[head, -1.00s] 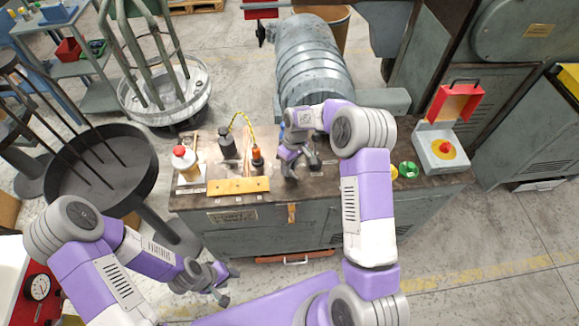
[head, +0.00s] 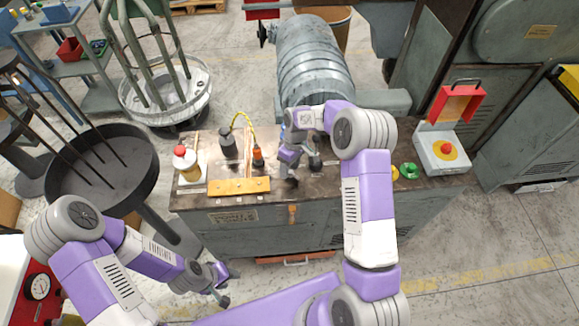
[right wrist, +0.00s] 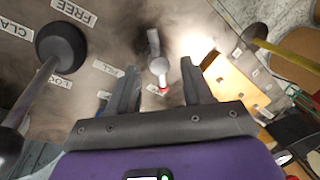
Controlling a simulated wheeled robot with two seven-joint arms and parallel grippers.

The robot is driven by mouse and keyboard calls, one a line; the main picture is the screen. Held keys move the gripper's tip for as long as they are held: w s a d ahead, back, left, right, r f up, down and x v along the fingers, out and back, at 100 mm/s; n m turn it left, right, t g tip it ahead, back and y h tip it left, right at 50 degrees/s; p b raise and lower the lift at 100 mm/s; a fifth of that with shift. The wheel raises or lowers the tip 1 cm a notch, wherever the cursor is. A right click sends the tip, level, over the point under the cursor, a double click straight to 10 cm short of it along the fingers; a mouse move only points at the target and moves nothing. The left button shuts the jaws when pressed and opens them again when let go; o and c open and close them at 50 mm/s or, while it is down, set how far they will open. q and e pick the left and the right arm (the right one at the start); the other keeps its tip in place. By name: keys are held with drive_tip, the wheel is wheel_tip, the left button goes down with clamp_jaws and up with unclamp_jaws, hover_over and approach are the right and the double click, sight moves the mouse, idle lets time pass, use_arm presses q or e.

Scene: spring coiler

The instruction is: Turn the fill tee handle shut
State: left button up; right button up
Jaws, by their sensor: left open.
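In the right wrist view a small grey lever (right wrist: 155,62) with a red end stands on the brown bench top (right wrist: 200,15); it may be the fill tee handle, but its label is not readable. My right gripper (right wrist: 160,68) is open, with one finger on each side of the lever; I cannot tell whether either touches it. In the head view my right gripper (head: 301,170) is low over the bench, and the lever is not clearly visible there. My left gripper (head: 229,284) is open and empty, in front of the bench at the lower left.
A red button box (head: 441,152) is at the right.

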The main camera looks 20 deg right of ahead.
wheel_tip(320, 180, up, 8)
drive_tip(key=d, duration=0.1)
drive_tip(key=shift+w+f+p, duration=0.25)
drive_tip(key=shift+w+p, duration=0.15)
drive_tip(key=shift+d+f, duration=0.1)
idle(0.4)
